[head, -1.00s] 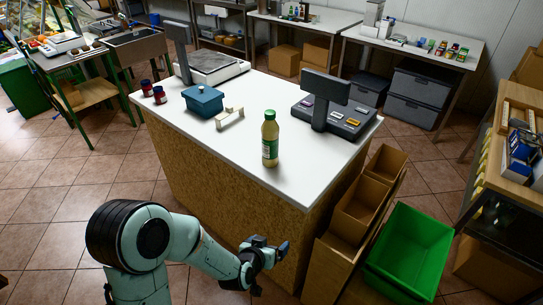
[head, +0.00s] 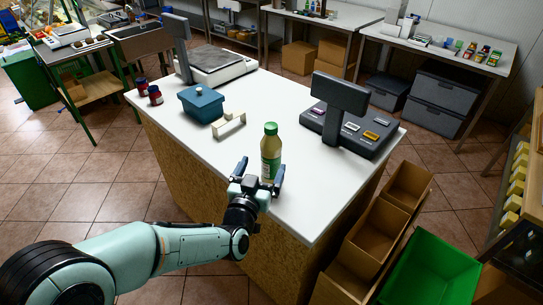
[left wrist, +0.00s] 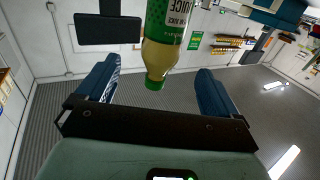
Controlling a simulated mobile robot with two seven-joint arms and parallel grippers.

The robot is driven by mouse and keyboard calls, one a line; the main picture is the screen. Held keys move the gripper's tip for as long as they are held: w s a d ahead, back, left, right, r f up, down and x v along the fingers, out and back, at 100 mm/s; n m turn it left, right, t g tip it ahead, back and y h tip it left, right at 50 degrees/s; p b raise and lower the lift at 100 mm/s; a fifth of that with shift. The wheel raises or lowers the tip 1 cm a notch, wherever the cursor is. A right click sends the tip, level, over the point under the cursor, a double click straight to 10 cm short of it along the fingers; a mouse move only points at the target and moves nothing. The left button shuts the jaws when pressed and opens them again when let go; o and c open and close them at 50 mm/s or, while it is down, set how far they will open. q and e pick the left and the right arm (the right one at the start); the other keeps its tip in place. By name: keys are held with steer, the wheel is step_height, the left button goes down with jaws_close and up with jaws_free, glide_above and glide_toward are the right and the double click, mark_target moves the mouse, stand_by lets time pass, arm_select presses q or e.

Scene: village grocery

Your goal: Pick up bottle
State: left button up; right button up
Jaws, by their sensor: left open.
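The bottle (head: 270,155) has a green cap, a pale yellow body and a green label, and stands upright on the white counter near its front edge. My left gripper (head: 259,175) is open at the bottle, with its fingers reaching to either side of the lower part in the head view. In the left wrist view the bottle (left wrist: 165,45) appears upside down, ahead of and between the two spread blue fingers (left wrist: 155,95), with a gap on both sides. I cannot tell whether a finger touches it. My right gripper is not in view.
The counter (head: 185,131) also holds a cash register (head: 350,125), a blue box with a lid (head: 203,103), a cream-coloured holder (head: 229,125), two small dark jars (head: 155,95) and a scale (head: 217,65). Cardboard boxes (head: 380,222) and a green crate (head: 430,270) stand at the right.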

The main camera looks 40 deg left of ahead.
mark_target(271, 146)
arm_select(q)
steer(key=p+x, duration=0.1)
steer(key=x, duration=0.8)
steer(key=shift+a+f, duration=0.15)
steer(key=c, duration=1.6)
steer(key=shift+r, duration=0.2)
